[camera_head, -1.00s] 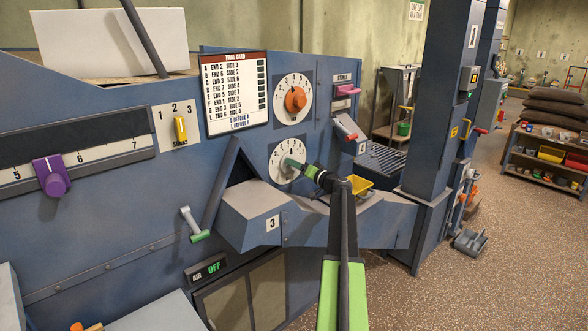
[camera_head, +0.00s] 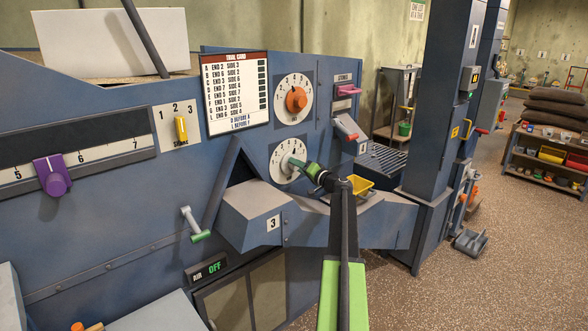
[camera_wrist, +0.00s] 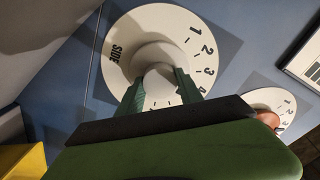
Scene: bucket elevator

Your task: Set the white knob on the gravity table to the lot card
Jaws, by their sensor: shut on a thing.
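The white knob (camera_head: 288,159) sits at the centre of a round white dial on the blue gravity table. In the wrist view the knob (camera_wrist: 158,62) shows between my two green fingers, which are shut on it from either side. My gripper (camera_head: 296,163) reaches it from the lower right. The dial (camera_wrist: 120,72) reads SIDE with numbers 1 to 4 visible; its lower part is hidden by my gripper. Which number the knob points to, I cannot tell. A card headed TRIAL CARD (camera_head: 238,95), with END and SIDE rows, hangs upper left of the dial.
An orange knob (camera_head: 296,99) on its own dial sits just above. A grey chute box marked 3 (camera_head: 255,215) juts out below left. A yellow scoop (camera_head: 361,184) is close right of my gripper. A blue column (camera_head: 436,110) stands farther right.

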